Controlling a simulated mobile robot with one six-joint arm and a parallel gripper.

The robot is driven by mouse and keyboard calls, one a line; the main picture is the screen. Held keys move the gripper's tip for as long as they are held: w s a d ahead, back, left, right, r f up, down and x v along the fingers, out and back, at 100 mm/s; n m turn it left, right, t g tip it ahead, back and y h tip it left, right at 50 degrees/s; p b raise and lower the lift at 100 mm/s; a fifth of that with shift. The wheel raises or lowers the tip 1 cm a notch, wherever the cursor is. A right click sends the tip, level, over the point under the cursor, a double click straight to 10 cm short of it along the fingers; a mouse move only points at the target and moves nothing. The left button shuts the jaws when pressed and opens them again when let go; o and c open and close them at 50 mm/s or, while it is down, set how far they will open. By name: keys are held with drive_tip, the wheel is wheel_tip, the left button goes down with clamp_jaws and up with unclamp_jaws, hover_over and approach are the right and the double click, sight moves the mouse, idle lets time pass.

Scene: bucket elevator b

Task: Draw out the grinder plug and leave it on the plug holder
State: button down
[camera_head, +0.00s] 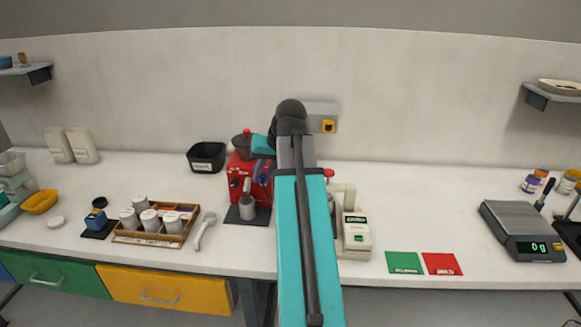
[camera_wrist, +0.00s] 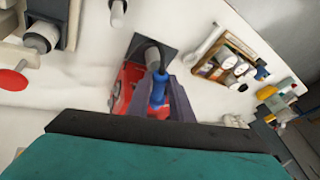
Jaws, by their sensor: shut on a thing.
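My gripper (camera_wrist: 160,98) points down at the red machine (camera_head: 240,168) and is shut on a slim blue piece (camera_wrist: 158,88). The blue piece also shows small in the head view (camera_head: 265,171), in front of the red machine. I cannot tell whether it is the grinder plug, or whether it touches the machine. A yellow square piece (camera_head: 328,126) is on a grey box (camera_head: 320,108) on the back wall. No plug holder can be made out for certain. A blue block (camera_head: 95,218) stands on a dark pad at the left.
A grey cup (camera_head: 247,207) stands before the red machine. A wooden tray of jars (camera_head: 153,238) and a white handled tool (camera_head: 205,230) lie left of it. A cream machine (camera_head: 355,232) is to the right. The bench is clear before the scale (camera_head: 515,220).

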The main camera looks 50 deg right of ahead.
drive_tip(key=w+a+f+n+y+b, duration=0.1)
drive_tip(key=w+a, duration=0.4)
drive_tip(key=a, duration=0.8)
drive_tip(key=w+a+f+n+y+b, duration=0.1)
drive_tip(key=w+a+f+n, duration=0.3)
drive_tip(key=a, duration=0.9)
drive_tip(key=w+a+f+n+g+y+b, duration=0.1)
drive_tip(key=w+a, duration=0.5)
drive_tip(key=a, duration=0.7)
drive_tip(key=shift+w+f+n, duration=0.35)
drive_tip(key=shift+f+n, duration=0.3)
drive_tip(key=shift+n, duration=0.15)
